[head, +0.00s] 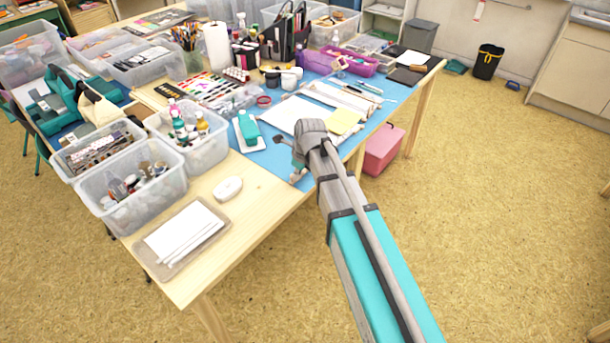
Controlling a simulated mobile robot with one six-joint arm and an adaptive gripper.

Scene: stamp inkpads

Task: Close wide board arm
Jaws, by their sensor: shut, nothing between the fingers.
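A white board (258,147) with a teal part (248,125) on it lies on the blue mat near the table's front edge. I cannot tell for sure whether this is the wide board, and whether the teal part is its arm. My gripper (279,141) is small and dark in this view, just right of the white board and over the mat. It is shut and empty. I cannot tell whether it touches anything. My own wrist and forearm hide part of the mat and table edge.
Clear bins (125,222) with supplies crowd the left side. A white paper sheet (290,115) and yellow notes (344,122) lie behind my arm. A white oval object (228,189) and a clear tray (165,263) are on the front wood. A pink bin (384,152) is on the floor under the table.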

